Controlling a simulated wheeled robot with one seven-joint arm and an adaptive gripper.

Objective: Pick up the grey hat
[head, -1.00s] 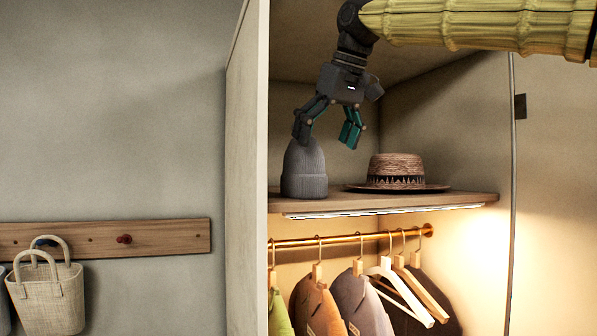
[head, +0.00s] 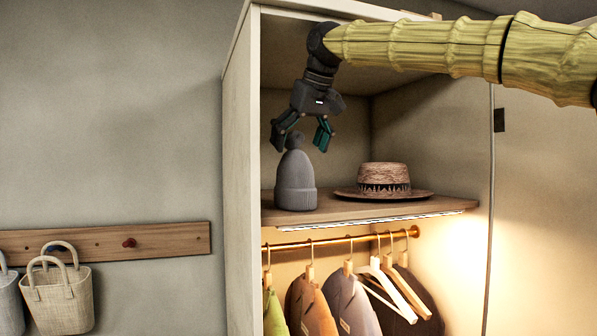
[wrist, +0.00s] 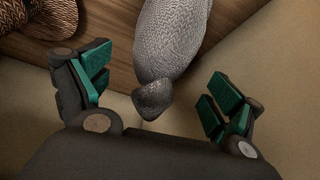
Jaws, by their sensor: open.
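The grey knit hat (head: 295,185) stands upright on the wooden shelf (head: 345,211) inside the wardrobe, near its left wall. Its narrow top ends in a small knob. My gripper (head: 302,143) is open and points down just above the hat, with its fingers near the height of the knob. In the wrist view the hat (wrist: 172,40) extends from the top edge toward the middle, and its knob lies between the two spread, green-padded fingers (wrist: 152,98). I see no clear contact between fingers and hat.
A brown woven brimmed hat (head: 384,177) sits on the shelf to the right. Below, clothes hang from a brass rail (head: 338,239). The wardrobe's left side panel (head: 241,150) is close to the grey hat. Bags hang from a peg board (head: 100,242) at left.

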